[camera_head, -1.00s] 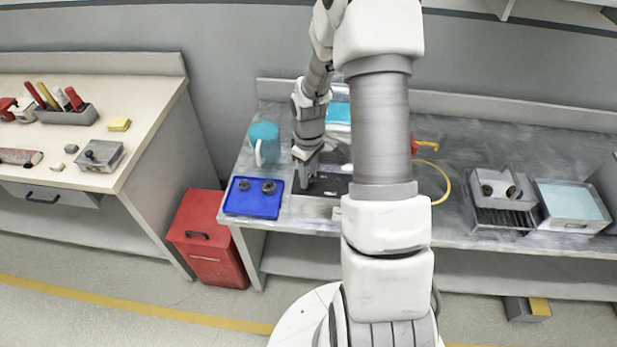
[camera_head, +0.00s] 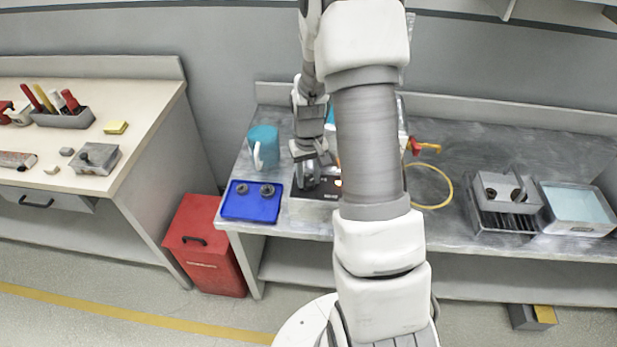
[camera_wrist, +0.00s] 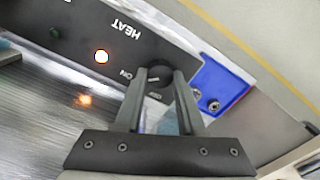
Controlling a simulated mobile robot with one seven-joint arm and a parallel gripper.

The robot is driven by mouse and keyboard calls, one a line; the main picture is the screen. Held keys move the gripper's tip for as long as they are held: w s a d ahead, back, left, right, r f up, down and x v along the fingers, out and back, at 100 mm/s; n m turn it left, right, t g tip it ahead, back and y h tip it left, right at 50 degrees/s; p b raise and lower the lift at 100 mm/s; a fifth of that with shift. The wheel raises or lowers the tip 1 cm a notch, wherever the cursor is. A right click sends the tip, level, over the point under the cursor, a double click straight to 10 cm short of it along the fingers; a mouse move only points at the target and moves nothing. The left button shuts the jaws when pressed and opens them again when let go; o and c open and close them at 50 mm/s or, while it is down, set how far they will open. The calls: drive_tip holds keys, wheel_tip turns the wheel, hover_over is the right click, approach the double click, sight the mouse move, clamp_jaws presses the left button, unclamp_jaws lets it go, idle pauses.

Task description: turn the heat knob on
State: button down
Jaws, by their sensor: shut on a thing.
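The heat knob (camera_wrist: 160,76) is a dark round knob on a black panel (camera_wrist: 75,22), between my gripper's fingers in the wrist view. The word HEAT is printed on the panel, and ON is printed beside the knob. An orange lamp (camera_wrist: 101,57) glows on the panel. My gripper (camera_wrist: 160,82) is shut on the knob, and its fingers hide part of it. In the head view my gripper (camera_head: 307,182) is at the front left of the dark panel (camera_head: 316,199), and the lamp (camera_head: 337,183) shows there as a small bright spot.
A blue tray (camera_head: 236,212) with two dark round parts lies left of the panel. A teal mug (camera_head: 264,147) stands behind it. A yellow cable (camera_head: 447,190) loops to the right. A metal rack (camera_head: 505,220) and a light-blue bin (camera_head: 577,226) stand farther right.

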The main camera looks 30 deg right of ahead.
sight(308, 180)
idle(0.4)
drive_tip(key=c, duration=0.5)
unclamp_jaws()
wheel_tip(308, 180, up, 18)
drive_tip(key=p, duration=0.1)
drive_tip(key=shift+f, duration=0.25)
drive_tip(key=s+a+r+t, duration=0.2)
drive_tip(key=s+a+r, duration=0.1)
drive_tip(key=s, duration=0.3)
drive_tip(key=s+a+r+n+t, duration=0.1)
drive_tip(key=s+a+r, duration=0.3)
drive_tip(key=s+a, duration=0.1)
drive_tip(key=s+a+r+t, duration=0.2)
drive_tip(key=s+a+r, duration=0.2)
drive_tip(key=s, duration=0.4)
drive_tip(key=shift+a+r+n+t, duration=0.2)
drive_tip(key=shift+a+n+t, duration=0.1)
drive_tip(key=shift+a+n, duration=0.1)
